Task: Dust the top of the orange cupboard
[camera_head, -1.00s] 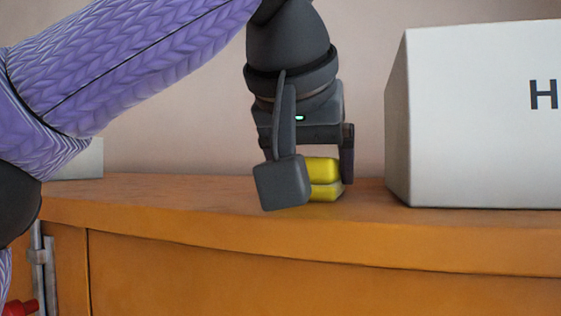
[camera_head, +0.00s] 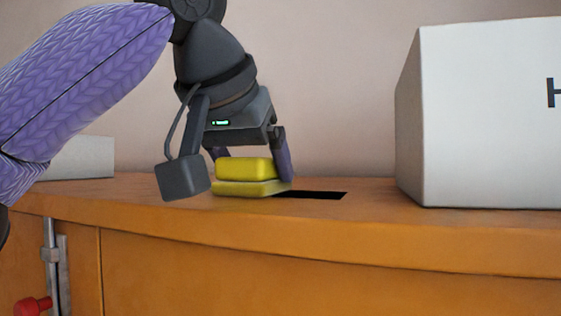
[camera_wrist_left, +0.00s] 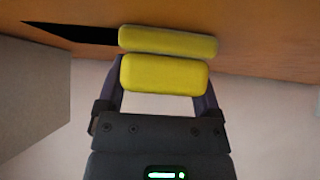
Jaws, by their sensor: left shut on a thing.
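The orange cupboard (camera_head: 420,237) fills the lower part of the head view, and its top runs across the picture. My left gripper (camera_head: 250,170) is shut on a yellow two-layer duster or sponge (camera_head: 245,168). The yellow thing is low at the cupboard top; whether it touches is hard to tell. In the left wrist view the yellow block (camera_wrist_left: 165,73) sits between the two fingers, with its second layer beyond it, near the orange surface (camera_wrist_left: 260,62). My right gripper is not in view.
A dark slot (camera_head: 318,194) in the cupboard top lies just right of the yellow thing. A large white box (camera_head: 470,120) with a letter stands at the right. A low pale block (camera_head: 85,158) stands at the left. A red knob (camera_head: 33,306) and metal hinge (camera_head: 52,260) show at lower left.

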